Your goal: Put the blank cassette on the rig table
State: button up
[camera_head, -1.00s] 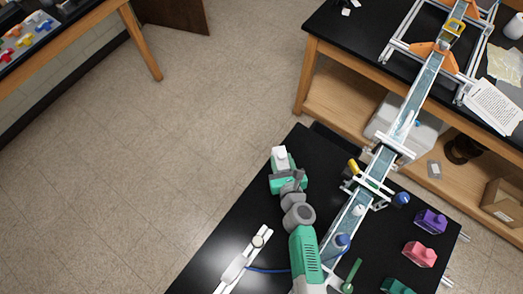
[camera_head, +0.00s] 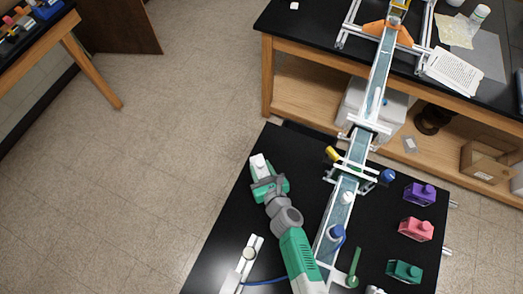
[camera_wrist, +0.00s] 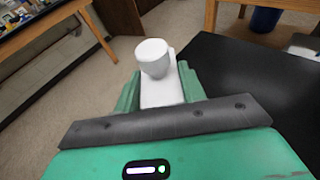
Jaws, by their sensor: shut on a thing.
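My gripper (camera_head: 262,172) is shut on a small white block with a round white knob, which looks like the blank cassette (camera_head: 258,161). In the wrist view the cassette (camera_wrist: 165,92) sits between the green fingers (camera_wrist: 160,85), knob towards the camera. It is near the far left corner of the near black table (camera_head: 222,250); its height above the top is hard to judge. Another black-topped table (camera_head: 300,22) stands at the back, carrying a white frame with orange brackets (camera_head: 387,30). Which table is the rig table is not marked.
A long white channel (camera_head: 350,178) runs from the near table to the back one. Purple (camera_head: 419,194), pink (camera_head: 415,229) and green (camera_head: 404,271) knobbed blocks stand at right. A white bar (camera_head: 240,265) lies at left. Papers (camera_head: 452,75) lie on the back table. Open floor (camera_head: 180,150) is at left.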

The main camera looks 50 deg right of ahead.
jog(key=shift+f, duration=0.4)
jog(key=shift+f+b, duration=0.6)
jog(key=shift+b, duration=0.15)
jog(key=o, duration=1.2)
jog(key=shift+o, duration=0.2)
